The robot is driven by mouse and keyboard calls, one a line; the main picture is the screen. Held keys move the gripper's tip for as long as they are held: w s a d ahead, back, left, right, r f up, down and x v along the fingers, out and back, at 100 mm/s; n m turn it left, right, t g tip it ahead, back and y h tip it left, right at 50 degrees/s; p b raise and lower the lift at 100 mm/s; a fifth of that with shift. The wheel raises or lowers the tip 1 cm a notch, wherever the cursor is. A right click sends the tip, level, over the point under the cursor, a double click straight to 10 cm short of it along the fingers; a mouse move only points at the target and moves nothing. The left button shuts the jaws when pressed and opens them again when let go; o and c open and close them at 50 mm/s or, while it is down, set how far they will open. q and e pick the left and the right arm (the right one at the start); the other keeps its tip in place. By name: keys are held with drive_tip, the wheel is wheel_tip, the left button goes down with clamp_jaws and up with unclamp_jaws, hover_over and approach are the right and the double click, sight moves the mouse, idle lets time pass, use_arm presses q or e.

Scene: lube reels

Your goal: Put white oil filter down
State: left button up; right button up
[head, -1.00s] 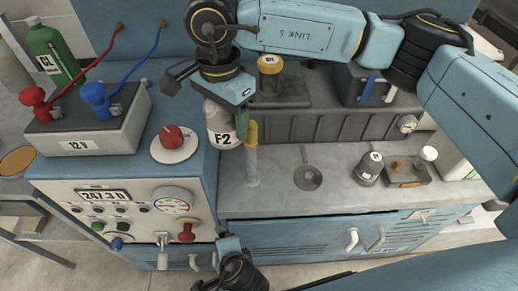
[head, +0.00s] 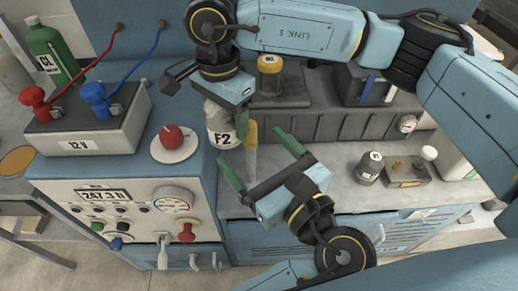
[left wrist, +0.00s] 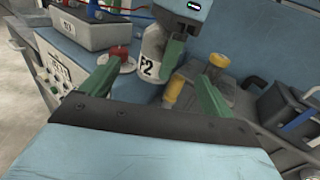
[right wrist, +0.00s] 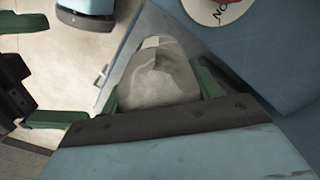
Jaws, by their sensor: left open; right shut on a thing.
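The white oil filter (head: 220,124), labelled F2, hangs in my right gripper (head: 240,118), near the right edge of the blue machine cabinet. The filter also shows upright in the left wrist view (left wrist: 150,62) and fills the middle of the right wrist view (right wrist: 158,75), between both fingers. My left gripper (head: 260,158) is open and empty, below and to the right of the filter in the head view. Its spread green fingers point toward the filter in the left wrist view (left wrist: 155,85). Whether the filter touches anything beneath is hard to tell.
A yellow-topped upright post (head: 250,150) stands just right of the filter. The red knob (head: 172,137) and 12 V box (head: 90,130) are on the cabinet.

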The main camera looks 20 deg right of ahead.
sight(220, 111)
use_arm(q)
drive_tip(key=x, duration=0.8)
drive_tip(key=r+x, duration=0.1)
drive_tip(key=x, duration=0.3)
drive_tip(key=c, duration=1.2)
drive_tip(key=shift+c, duration=0.3)
use_arm(e)
drive_tip(key=o, duration=1.1)
drive_tip(key=shift+o, duration=0.8)
